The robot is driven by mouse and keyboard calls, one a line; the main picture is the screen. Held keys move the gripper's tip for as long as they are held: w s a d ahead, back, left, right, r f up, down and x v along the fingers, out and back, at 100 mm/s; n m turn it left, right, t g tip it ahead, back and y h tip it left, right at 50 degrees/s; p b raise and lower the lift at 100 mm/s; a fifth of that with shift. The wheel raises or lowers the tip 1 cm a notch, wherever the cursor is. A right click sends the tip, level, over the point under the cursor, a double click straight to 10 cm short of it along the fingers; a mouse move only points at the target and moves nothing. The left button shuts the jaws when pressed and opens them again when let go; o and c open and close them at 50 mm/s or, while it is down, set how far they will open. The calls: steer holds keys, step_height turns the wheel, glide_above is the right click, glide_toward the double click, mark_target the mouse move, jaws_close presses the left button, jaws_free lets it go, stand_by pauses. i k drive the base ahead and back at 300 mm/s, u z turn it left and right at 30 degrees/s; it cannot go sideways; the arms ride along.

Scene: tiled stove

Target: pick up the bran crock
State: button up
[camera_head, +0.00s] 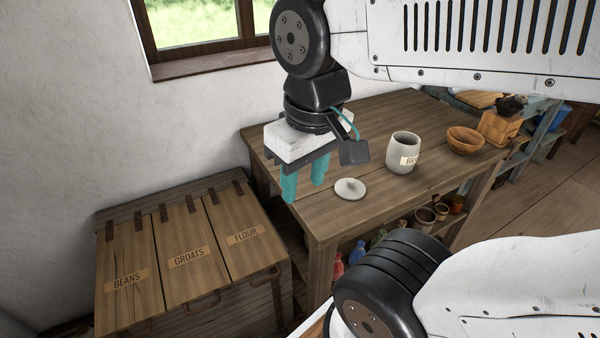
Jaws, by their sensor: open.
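The bran crock (403,153) is a pale grey, rounded jar standing upright and open-topped on the wooden table (330,216). Its label is partly visible and starts with "BR". A round pale lid (350,188) with a small knob lies flat on the table to the left of the crock. My gripper (304,188) points down with teal fingers apart and nothing between them. It is to the left of the lid and crock, over the table's left end, apart from both.
A wooden bowl (465,139) and a wooden box (499,128) stand right of the crock. A chest labelled BEANS, GROATS and FLOUR (190,254) stands left of the table. Small pots (424,217) and bottles sit on the lower shelf. A window is at the back wall.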

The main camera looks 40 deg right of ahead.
mark_target(403, 149)
steer(key=z, duration=1.55)
